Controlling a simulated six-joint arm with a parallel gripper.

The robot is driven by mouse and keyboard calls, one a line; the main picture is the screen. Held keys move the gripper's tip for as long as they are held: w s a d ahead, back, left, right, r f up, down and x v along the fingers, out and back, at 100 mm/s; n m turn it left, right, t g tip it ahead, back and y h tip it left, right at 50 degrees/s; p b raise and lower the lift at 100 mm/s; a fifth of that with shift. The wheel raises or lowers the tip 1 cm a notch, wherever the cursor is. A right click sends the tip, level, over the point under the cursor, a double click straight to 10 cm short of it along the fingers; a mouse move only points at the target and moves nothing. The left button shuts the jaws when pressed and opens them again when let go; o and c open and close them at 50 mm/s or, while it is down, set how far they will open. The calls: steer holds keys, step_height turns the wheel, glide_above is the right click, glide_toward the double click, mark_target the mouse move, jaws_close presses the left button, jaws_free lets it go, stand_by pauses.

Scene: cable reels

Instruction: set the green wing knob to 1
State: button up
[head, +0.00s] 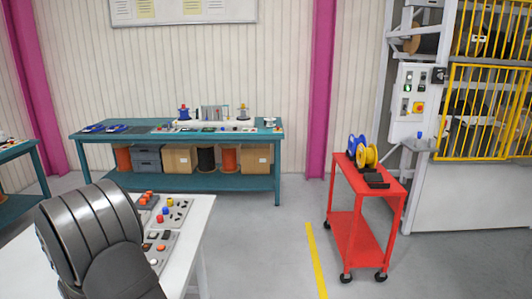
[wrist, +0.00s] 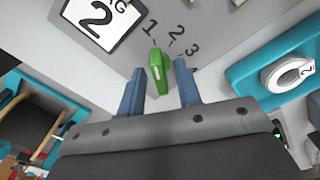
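The green wing knob (wrist: 160,70) stands on a grey panel (wrist: 215,35) in the wrist view. The numbers 1, 2 and 3 are printed in an arc beyond it, from upper left to right. The knob's far end is near the 1 and 2 marks; which mark it points at I cannot tell for sure. My gripper (wrist: 159,67) is open, with one blue finger on each side of the knob and a visible gap on both sides. In the head view my grey arm hides the gripper and this knob.
A white label with a large 2 (wrist: 97,20) lies left of the numbers. In the head view, a white table (head: 200,210) carries panels with several knobs, and a red cart (head: 365,185) stands to the right.

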step_height(320, 180, up, 7)
steer(key=shift+r, duration=0.1)
steer(key=shift+o, duration=0.2)
steer(key=o, duration=1.4)
steer(key=shift+o, duration=0.4)
steer(key=s+a+r+n, duration=0.2)
steer(key=s+a+r, duration=0.2)
steer(key=s+a, duration=0.2)
steer(key=shift+s+a+r+n, duration=0.15)
steer(key=shift+s+a+n, duration=0.25)
steer(key=shift+s, duration=0.55)
steer(key=s+a+r+n, duration=0.3)
steer(key=s+a+r, duration=0.2)
steer(key=s, duration=0.4)
step_height(320, 180, down, 10)
steer(key=shift+s+d, duration=0.15)
steer(key=shift+s, duration=0.1)
